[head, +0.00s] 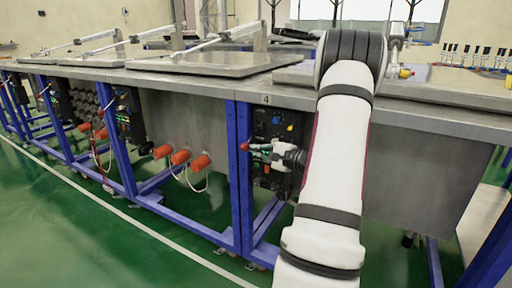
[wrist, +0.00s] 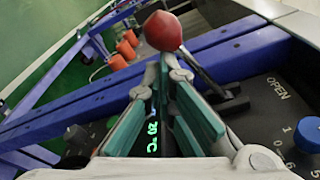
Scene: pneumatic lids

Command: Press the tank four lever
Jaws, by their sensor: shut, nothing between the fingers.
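The tank four lever has a red ball knob (wrist: 163,30) and a dark shaft running down to the right to its mount on the black panel. In the head view the red knob (head: 245,146) sticks out left of the panel (head: 272,125), under the label 4. My gripper (wrist: 166,62) is shut and empty, its fingertips right at the red knob in the wrist view. I cannot tell if they touch it. In the head view my gripper (head: 262,148) points left at the knob, and my arm hides part of the panel.
The wrist view shows the word OPEN, a blue knob (wrist: 308,135) and green digits (wrist: 152,138) on the panel. A blue frame post (head: 240,180) stands left of the panel. Orange-capped pipes (head: 180,158) lie further left. The steel tabletop (head: 215,85) is above; green floor is open in front.

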